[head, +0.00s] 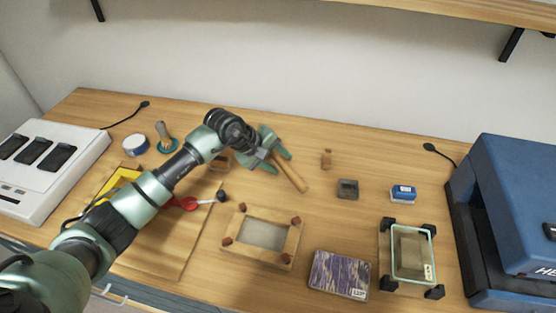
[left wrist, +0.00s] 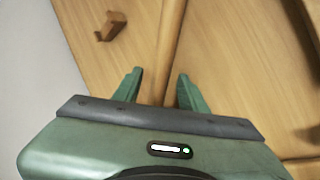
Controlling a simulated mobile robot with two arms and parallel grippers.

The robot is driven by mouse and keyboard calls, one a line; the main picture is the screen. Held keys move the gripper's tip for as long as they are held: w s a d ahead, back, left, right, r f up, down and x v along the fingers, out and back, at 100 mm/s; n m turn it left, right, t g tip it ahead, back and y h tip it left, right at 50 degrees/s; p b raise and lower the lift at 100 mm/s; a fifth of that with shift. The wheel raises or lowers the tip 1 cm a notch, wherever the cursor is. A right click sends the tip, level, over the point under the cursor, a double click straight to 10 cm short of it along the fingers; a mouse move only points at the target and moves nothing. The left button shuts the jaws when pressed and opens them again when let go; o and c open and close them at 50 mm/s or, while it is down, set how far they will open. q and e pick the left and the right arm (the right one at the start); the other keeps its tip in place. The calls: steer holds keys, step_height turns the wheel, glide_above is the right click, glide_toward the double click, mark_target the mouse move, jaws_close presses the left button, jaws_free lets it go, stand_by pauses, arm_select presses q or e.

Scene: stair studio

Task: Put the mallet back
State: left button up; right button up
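The mallet shows as a light wooden handle (head: 289,174) slanting down to the right from under my left gripper in the head view. In the left wrist view the handle (left wrist: 172,35) runs away from between the fingers. The mallet's head is hidden behind the gripper and wrist. My left gripper (head: 278,161) is over the upper end of the handle. Its green fingers (left wrist: 160,74) stand apart, one on each side of the handle, with a gap showing at the right finger. My right gripper is not in view.
A small wooden piece (head: 326,159) stands to the right of the handle, with a dark block (head: 347,189) farther right. A wooden frame (head: 242,251) lies in front. A patterned block (head: 339,275), a glass-topped stand (head: 433,260) and a blue press (head: 510,200) fill the right side.

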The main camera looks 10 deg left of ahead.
arm_select(q)
steer(key=shift+r, duration=0.15)
steer(key=shift+s+a+r, duration=0.1)
steer(key=shift+a+r, duration=0.1)
steer(key=shift+r, duration=0.05)
steer(key=b+v, duration=0.3)
steer(key=v, duration=0.8)
steer(key=shift+s+r, duration=0.1)
steer(key=shift+s, duration=0.05)
